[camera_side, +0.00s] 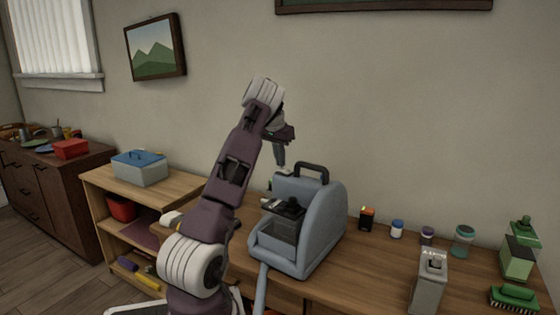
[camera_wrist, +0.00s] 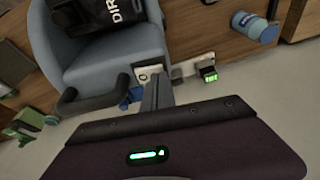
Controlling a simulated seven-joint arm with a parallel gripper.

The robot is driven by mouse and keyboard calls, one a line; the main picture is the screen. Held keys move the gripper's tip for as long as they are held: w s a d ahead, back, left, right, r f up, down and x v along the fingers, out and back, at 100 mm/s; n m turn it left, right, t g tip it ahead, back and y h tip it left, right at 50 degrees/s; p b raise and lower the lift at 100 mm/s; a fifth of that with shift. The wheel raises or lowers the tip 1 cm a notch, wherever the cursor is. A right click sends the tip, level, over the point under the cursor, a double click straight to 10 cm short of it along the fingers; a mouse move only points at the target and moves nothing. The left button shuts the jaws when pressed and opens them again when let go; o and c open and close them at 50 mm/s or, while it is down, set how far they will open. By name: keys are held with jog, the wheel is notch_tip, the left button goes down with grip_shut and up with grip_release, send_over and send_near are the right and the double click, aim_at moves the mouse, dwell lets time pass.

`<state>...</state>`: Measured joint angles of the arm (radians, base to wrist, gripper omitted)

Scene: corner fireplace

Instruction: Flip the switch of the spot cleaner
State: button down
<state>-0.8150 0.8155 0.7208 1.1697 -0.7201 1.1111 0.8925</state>
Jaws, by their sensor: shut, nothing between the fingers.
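The spot cleaner (camera_side: 332,225) is a blue-grey machine with a black top handle (camera_side: 311,168) and a dark clear-walled tank at its front. It stands upright on the wooden table. In the wrist view, its body (camera_wrist: 95,52) fills the upper left. A small pale plate with a dark mark (camera_wrist: 148,72), possibly the switch, shows beside the body's edge. My gripper (camera_side: 280,165) is shut and empty, pointing down just left of the handle, near the cleaner's top. In the wrist view, my fingers (camera_wrist: 158,80) are close beside the pale plate; contact cannot be told.
A grey hose (camera_side: 261,290) hangs at the cleaner's front. Small jars (camera_side: 397,229), a grey dispenser (camera_side: 428,282), a green bottle (camera_side: 518,256) and a green brush (camera_side: 514,298) stand to the right. A blue-lidded box (camera_side: 139,169) sits on the left shelf.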

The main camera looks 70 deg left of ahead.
jog(key=shift+f, duration=0.15)
jog(key=shift+s+a+f, duration=0.1)
jog(key=shift+s+f, duration=0.05)
jog(key=shift+f, duration=0.1)
dwell(0.3)
jog(key=shift+w+d+r, duration=0.25)
jog(key=shift+w+d, duration=0.25)
jog(key=shift+d, duration=0.1)
jog(key=s+a+v, duration=0.1)
jog(key=a+v, duration=0.1)
jog(key=v, duration=1.1)
jog(key=shift+a+r, duration=0.4)
jog(key=shift+r, duration=0.15)
